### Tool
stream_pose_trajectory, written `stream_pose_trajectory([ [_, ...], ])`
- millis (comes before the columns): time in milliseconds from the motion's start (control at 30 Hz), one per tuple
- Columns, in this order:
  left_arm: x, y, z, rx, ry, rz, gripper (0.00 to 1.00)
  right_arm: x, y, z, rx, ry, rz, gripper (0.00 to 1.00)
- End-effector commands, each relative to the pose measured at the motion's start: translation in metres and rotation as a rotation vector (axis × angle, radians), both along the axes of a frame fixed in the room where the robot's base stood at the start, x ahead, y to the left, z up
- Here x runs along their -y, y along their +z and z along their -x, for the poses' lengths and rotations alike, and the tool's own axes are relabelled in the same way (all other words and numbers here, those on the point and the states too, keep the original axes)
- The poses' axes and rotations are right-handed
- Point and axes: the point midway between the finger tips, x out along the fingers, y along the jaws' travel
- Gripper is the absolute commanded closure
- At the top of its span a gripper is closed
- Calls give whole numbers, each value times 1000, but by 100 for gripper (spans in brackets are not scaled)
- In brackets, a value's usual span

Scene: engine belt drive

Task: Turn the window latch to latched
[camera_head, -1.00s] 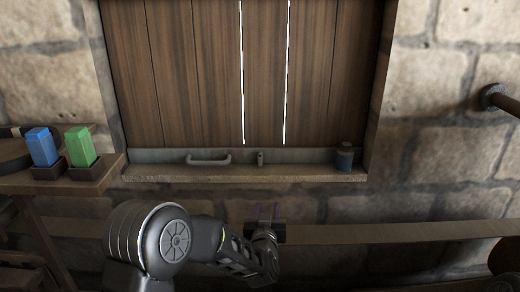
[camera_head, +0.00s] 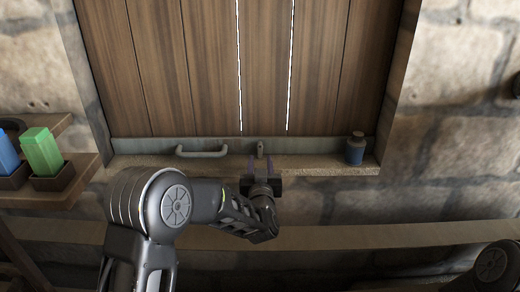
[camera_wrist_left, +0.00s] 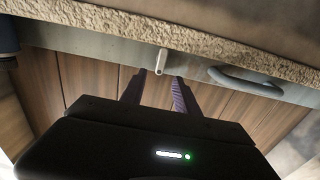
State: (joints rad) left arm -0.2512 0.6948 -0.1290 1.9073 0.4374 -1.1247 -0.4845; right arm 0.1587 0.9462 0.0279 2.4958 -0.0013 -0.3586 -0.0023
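The window is shut behind brown wooden boards (camera_head: 210,70) with a grey metal rail along the bottom. The small grey window latch (camera_head: 260,149) is on that rail, just right of the middle; it also shows in the left wrist view (camera_wrist_left: 161,61), where it looks like a short stub. My left gripper (camera_head: 262,163) is just below the latch in the head view, its two purple fingers apart and pointing at it. In the left wrist view the open fingers (camera_wrist_left: 160,88) lie either side of the latch's line, with no clear contact. My right gripper is not in view.
A grey bar handle (camera_head: 203,153) is on the rail left of the latch. A dark blue bottle (camera_head: 355,150) stands on the stone sill (camera_head: 310,165) at right. A wooden shelf with blue (camera_head: 7,154) and green (camera_head: 42,152) blocks is at far left.

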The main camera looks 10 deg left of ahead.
Motion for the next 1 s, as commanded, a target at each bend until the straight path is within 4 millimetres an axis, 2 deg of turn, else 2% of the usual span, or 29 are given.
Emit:
stream_pose_trajectory([
  [400,-15,1,-57,2,1,0,63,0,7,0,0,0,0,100],
  [500,-17,1,-66,1,0,-1,63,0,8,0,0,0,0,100],
  [833,-18,0,-70,1,0,-1,63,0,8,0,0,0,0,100],
  [1000,-18,1,-69,1,0,0,77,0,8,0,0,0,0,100],
])
